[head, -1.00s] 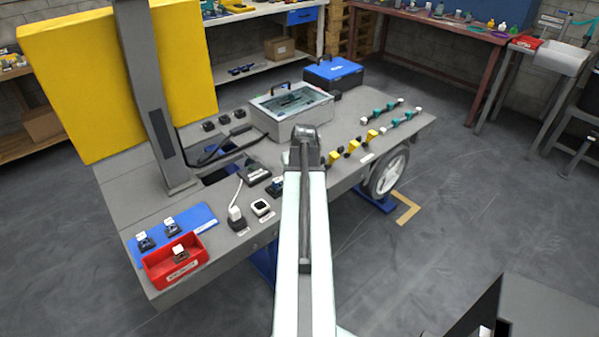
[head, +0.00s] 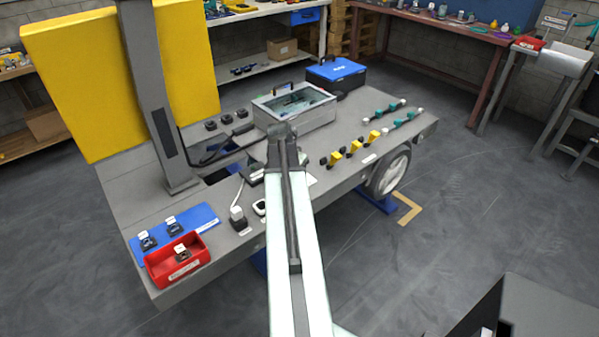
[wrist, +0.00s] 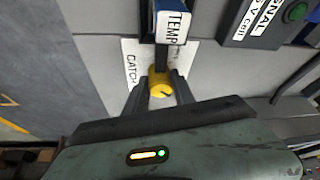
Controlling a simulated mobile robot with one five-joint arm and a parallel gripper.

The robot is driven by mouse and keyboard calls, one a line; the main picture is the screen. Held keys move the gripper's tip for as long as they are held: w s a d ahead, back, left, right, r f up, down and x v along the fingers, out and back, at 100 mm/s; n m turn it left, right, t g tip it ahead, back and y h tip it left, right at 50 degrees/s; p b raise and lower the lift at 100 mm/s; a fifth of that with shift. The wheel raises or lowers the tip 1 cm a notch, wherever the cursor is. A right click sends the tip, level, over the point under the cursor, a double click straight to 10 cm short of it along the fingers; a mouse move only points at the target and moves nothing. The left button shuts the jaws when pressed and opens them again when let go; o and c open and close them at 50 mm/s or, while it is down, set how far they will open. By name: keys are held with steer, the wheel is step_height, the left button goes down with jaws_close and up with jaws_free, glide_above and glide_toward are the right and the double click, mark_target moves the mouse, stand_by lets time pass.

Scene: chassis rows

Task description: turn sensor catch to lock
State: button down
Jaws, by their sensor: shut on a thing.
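In the wrist view, a yellow catch knob (wrist: 161,86) with a dark notch sits on a white plate (wrist: 130,62) marked "CATCH". My gripper (wrist: 160,94) is shut on this knob, one dark finger on each side. A sensor block (wrist: 173,25) labelled "TEMP", with blue sides, stands just beyond the knob, with a dark stem between them. In the head view my arm covers the catch and my fingertips.
A dark box with a "SIGNAL" label and green light (wrist: 297,11) lies at upper right in the wrist view. A red bin (head: 178,261), blue mat (head: 203,216), yellow panel (head: 68,85) and clear-lidded case (head: 303,117) are on the grey chassis.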

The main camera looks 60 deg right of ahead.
steer(key=shift+s+d+m+g, duration=0.15)
steer(key=shift+s+m+g, duration=0.2)
steer(key=shift+m, duration=0.25)
steer(key=c, duration=1.1)
jaws_free()
steer(key=shift+o, duration=0.2)
steer(key=shift+w, duration=0.1)
steer(key=shift+r+p, duration=0.3)
steer(key=shift+p, duration=0.05)
steer(key=p+v, duration=0.6)
steer(key=v, duration=0.1)
